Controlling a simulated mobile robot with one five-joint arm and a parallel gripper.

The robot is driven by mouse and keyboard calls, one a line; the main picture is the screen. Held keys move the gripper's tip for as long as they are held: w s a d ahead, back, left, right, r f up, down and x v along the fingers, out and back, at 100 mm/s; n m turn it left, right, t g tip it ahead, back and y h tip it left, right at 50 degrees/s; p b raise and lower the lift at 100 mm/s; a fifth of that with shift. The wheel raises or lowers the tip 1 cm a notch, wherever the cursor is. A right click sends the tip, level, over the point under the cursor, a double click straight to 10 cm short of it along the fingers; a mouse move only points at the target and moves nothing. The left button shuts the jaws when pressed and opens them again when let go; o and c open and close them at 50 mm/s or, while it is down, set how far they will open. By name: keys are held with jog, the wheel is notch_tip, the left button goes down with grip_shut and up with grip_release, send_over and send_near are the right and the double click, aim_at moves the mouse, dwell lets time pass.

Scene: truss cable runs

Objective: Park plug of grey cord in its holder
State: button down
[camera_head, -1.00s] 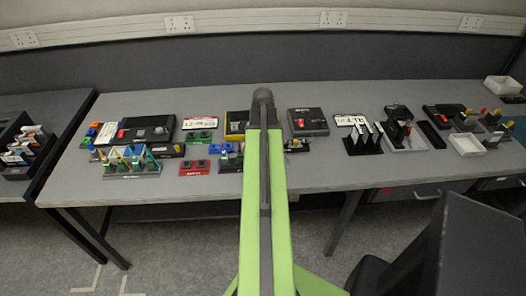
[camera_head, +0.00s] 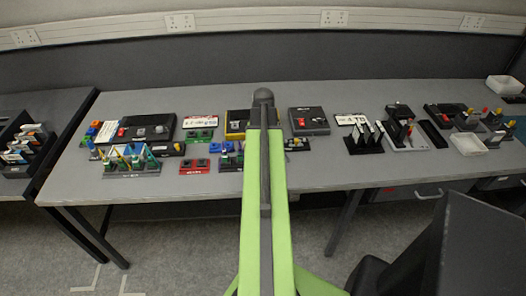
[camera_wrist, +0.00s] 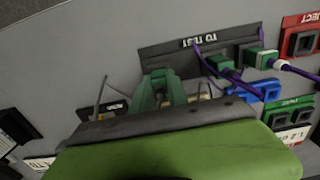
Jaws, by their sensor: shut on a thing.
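In the wrist view my gripper (camera_wrist: 162,90) reaches over a dark rack (camera_wrist: 195,46) labelled TO TEST, seen upside down. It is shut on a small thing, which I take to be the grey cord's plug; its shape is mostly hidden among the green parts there. Thin grey lines (camera_wrist: 101,92) stand at the left, perhaps cord. Two green plugs, one nearer (camera_wrist: 219,66) and one at the right (camera_wrist: 262,59), sit at the rack with purple cords. In the head view this rack (camera_head: 228,161) is partly behind my arm, and my gripper is hidden. I cannot tell which slot is the grey plug's holder.
A red block (camera_wrist: 301,38) labelled REJECT, a blue block (camera_wrist: 255,92) and a green block (camera_wrist: 288,114) crowd the rack's right side in the wrist view. In the head view another plug rack (camera_head: 131,165) stands farther left. The table's front strip (camera_head: 330,180) is clear.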

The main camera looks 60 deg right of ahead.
jog(key=shift+f+b, duration=0.45)
jog(key=shift+f, duration=0.05)
dwell(0.7)
dwell(0.5)
jog(key=c, duration=1.2)
grip_release()
jog(key=shift+r, duration=0.1)
jog(key=shift+r+p, duration=2.4)
jog(key=shift+p, duration=0.1)
jog(key=shift+r, duration=0.1)
notch_tip(320, 180, up, 4)
jog(key=p, duration=0.4)
